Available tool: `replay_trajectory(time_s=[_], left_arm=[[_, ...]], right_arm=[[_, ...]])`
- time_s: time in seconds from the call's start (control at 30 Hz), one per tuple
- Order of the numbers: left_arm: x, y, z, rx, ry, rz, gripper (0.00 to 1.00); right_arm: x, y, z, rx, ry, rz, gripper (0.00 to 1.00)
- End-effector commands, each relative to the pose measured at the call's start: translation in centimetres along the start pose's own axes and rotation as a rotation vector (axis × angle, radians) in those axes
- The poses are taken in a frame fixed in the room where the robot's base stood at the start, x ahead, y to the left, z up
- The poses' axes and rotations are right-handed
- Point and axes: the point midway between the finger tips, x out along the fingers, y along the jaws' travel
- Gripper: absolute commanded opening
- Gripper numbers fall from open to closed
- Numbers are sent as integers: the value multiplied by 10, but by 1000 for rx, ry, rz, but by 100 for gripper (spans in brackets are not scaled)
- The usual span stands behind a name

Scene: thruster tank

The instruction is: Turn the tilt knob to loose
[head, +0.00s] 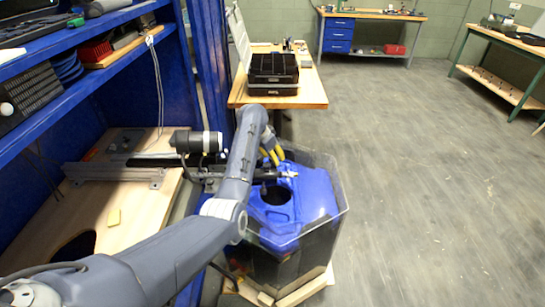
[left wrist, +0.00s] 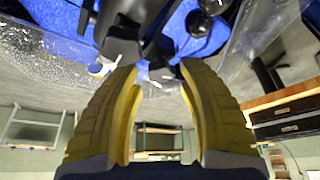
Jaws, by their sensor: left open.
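My left gripper (head: 270,155) comes in from the left; its yellow fingers are over the back of the tank, partly hidden behind my arm. In the left wrist view the two yellow fingers (left wrist: 158,78) are apart with nothing visible between them. Beyond their tips is a black bracket (left wrist: 122,40) with small round black knobs (left wrist: 198,22); a small white part (left wrist: 100,70) shows beside it. I cannot tell for sure which piece is the tilt knob. A small silver fitting (head: 287,174) shows on the bracket above the blue cover (head: 312,190). My right gripper is out of view.
The clear-walled tank (head: 335,222) stands on a wooden base (head: 305,288). A black and white cylinder (head: 196,142) lies left of my arm. A wooden bench (head: 312,92) with black trays (head: 273,70) is behind. Blue shelving is at left; the floor at right is open.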

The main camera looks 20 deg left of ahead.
Motion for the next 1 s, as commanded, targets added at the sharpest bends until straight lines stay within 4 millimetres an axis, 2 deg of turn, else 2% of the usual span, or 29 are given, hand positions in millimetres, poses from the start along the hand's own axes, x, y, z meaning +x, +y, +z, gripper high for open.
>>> replay_trajectory(time_s=[0.07,0.33,0.47,1.0], left_arm=[[1,0,1,0,-2,0,50],[1,-1,3,-1,-5,0,50],[-6,-1,2,0,-6,0,50],[-87,0,0,0,-1,0,50]], right_arm=[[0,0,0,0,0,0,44],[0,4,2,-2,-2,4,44],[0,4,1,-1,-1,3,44],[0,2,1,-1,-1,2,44]])
